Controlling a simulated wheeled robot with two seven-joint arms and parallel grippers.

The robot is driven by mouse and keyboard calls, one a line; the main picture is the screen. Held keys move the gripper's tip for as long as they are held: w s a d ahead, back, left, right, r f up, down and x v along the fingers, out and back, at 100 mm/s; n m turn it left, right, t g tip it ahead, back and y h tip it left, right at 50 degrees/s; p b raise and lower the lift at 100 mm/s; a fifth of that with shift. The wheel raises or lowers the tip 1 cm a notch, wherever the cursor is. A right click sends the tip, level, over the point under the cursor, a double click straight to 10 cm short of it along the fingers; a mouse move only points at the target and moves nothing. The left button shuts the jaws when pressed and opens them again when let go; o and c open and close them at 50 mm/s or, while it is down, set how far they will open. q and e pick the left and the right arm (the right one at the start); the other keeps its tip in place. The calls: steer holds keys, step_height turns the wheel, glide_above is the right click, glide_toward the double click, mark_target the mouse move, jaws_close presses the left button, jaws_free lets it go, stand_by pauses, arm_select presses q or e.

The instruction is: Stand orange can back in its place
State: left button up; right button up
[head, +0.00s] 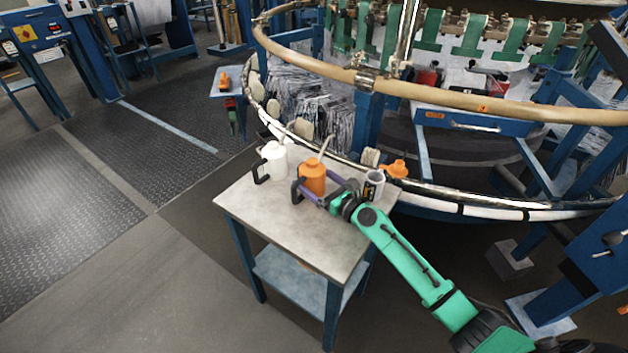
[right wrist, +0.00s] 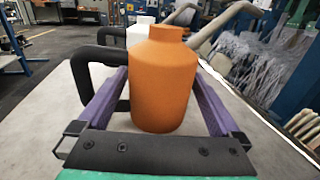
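The orange can (head: 312,177), with a black handle and a pale spout, stands upright on the small grey-topped table (head: 290,230). It also fills the middle of the right wrist view (right wrist: 164,85), with its handle to the left. My right gripper (head: 318,184) reaches in from the right at the can's height. Its purple fingers lie on either side of the can, set wide apart at the palm, so it looks open around the can. Whether a fingertip touches the can is hard to see. My left gripper is not in view.
A white can (head: 275,162) stands left of the orange one. A grey-white cup (head: 373,185) and an orange item (head: 397,168) are to the right, close to my arm. The loom's rim (head: 440,190) runs behind the table. The table's front is clear.

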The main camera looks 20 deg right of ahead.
steer(key=shift+r, duration=0.15)
steer(key=shift+s+d, duration=0.1)
steer(key=shift+s, duration=0.15)
steer(key=b+v, duration=0.1)
steer(key=v, duration=0.9)
steer(key=shift+s+b, duration=0.25)
steer(key=shift+b, duration=0.05)
steer(key=shift+s+d, duration=0.3)
steer(key=shift+s, duration=0.15)
